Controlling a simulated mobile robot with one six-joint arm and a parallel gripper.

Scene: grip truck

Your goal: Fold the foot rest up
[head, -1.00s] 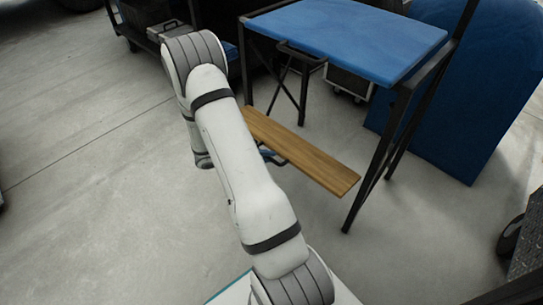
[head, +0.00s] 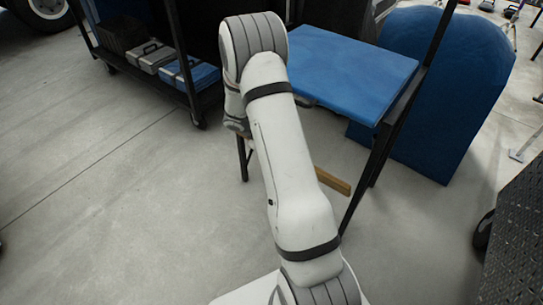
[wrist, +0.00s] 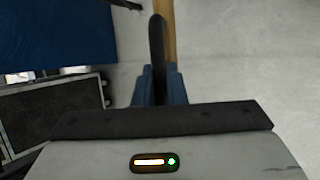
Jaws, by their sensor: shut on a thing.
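The foot rest is a wooden board (head: 333,181) under the blue seat of a black-framed tall chair. In the head view only its right end shows, as a narrow strip; my arm hides the rest. In the wrist view the wood (wrist: 170,15) is a thin upright strip at the top centre. Beside it runs a dark bar (wrist: 157,40), which looks like the foot rest's handle. My gripper (wrist: 159,85) is shut on this bar, with a blue finger on each side. In the head view my gripper is hidden behind my arm.
The blue seat (head: 350,70) is close above and beyond my arm. A black cart (head: 190,85) with cases stands at left. A large blue padded shape (head: 450,90) stands behind the chair. A dark case (wrist: 55,115) shows in the wrist view. The floor at left is clear.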

